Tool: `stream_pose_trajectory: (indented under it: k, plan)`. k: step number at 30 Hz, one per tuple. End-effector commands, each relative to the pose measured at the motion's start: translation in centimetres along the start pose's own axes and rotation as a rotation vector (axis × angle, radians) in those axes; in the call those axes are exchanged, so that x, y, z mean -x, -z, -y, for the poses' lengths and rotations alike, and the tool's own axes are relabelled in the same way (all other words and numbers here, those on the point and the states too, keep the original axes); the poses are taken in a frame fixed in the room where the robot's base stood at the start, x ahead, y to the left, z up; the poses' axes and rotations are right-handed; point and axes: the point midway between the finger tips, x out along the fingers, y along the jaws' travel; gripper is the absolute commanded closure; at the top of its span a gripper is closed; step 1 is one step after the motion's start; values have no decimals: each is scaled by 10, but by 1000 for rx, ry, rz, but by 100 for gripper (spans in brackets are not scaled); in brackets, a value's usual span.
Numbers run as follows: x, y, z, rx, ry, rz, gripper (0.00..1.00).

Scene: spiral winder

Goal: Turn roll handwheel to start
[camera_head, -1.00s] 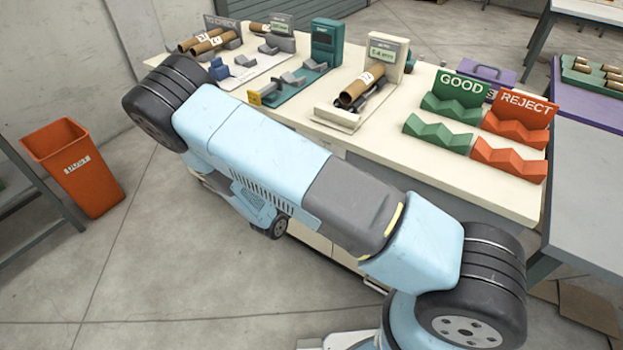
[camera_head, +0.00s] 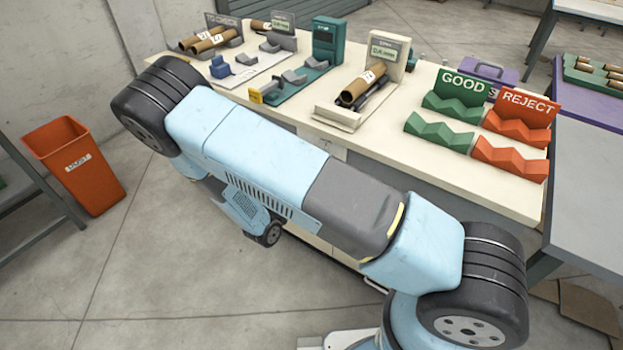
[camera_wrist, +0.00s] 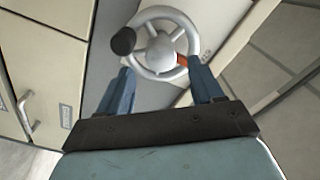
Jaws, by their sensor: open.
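In the wrist view a silver spoked handwheel (camera_wrist: 159,54) with a black knob (camera_wrist: 123,41) at its left is mounted on a pale panel. A small orange mark (camera_wrist: 182,61) shows at the wheel's lower right. My gripper (camera_wrist: 162,76) is open, with its two blue fingers spread. The left fingertip is at the wheel's lower left, below the knob, and the right one is at its lower right, by the orange mark. I cannot tell whether either finger touches the rim. The head view shows neither the handwheel nor my fingers; my arm reaches across the front of the bench.
Cabinet fronts with a handle (camera_wrist: 27,108) stand left of the wheel. In the head view the bench (camera_head: 437,183) carries cardboard tubes (camera_head: 362,85), gauges, and green GOOD (camera_head: 440,130) and red REJECT (camera_head: 510,156) racks. An orange bin (camera_head: 82,180) stands on open floor at left.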

Motion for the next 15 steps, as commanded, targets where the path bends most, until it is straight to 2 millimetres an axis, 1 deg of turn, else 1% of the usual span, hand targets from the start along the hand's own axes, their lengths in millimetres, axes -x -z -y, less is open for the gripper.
stream_pose_trajectory:
  k: [1,9,12,15]
  plan:
    - [11,-1,0,0,1,4,34]
    - [64,-1,-1,1,0,3,34]
    - [80,-1,-1,1,0,3,34]
    - [92,-1,-1,1,-1,2,34]
